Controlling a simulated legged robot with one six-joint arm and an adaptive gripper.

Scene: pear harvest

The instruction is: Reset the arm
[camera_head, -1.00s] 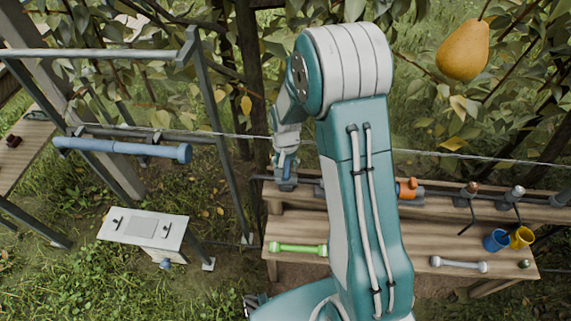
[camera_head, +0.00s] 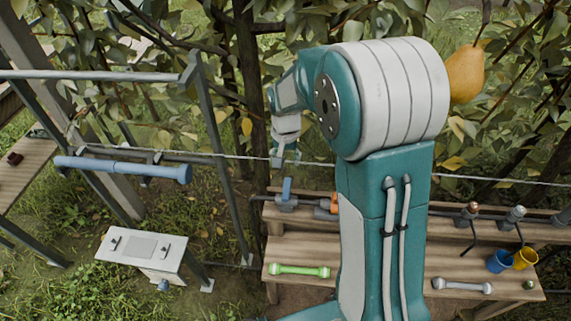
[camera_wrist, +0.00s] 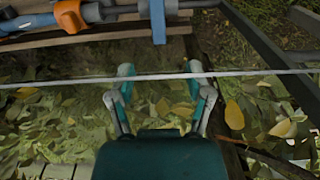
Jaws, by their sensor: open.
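My gripper (camera_head: 285,153) hangs at the end of my raised arm, left of centre in the head view. The handle also shows at the top of the wrist view (camera_wrist: 158,20), ahead of the fingers. A yellow pear (camera_head: 466,74) hangs at the upper right, partly hidden behind my arm.
A thin wire (camera_head: 245,157) crosses near my gripper. An orange fitting (camera_head: 326,208) sits on the pipe. The wooden bench (camera_head: 300,245) holds a green bar (camera_head: 299,270), a grey bar (camera_head: 462,286), a blue cup (camera_head: 499,261) and a yellow cup (camera_head: 525,258). A metal frame (camera_head: 225,165) stands left.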

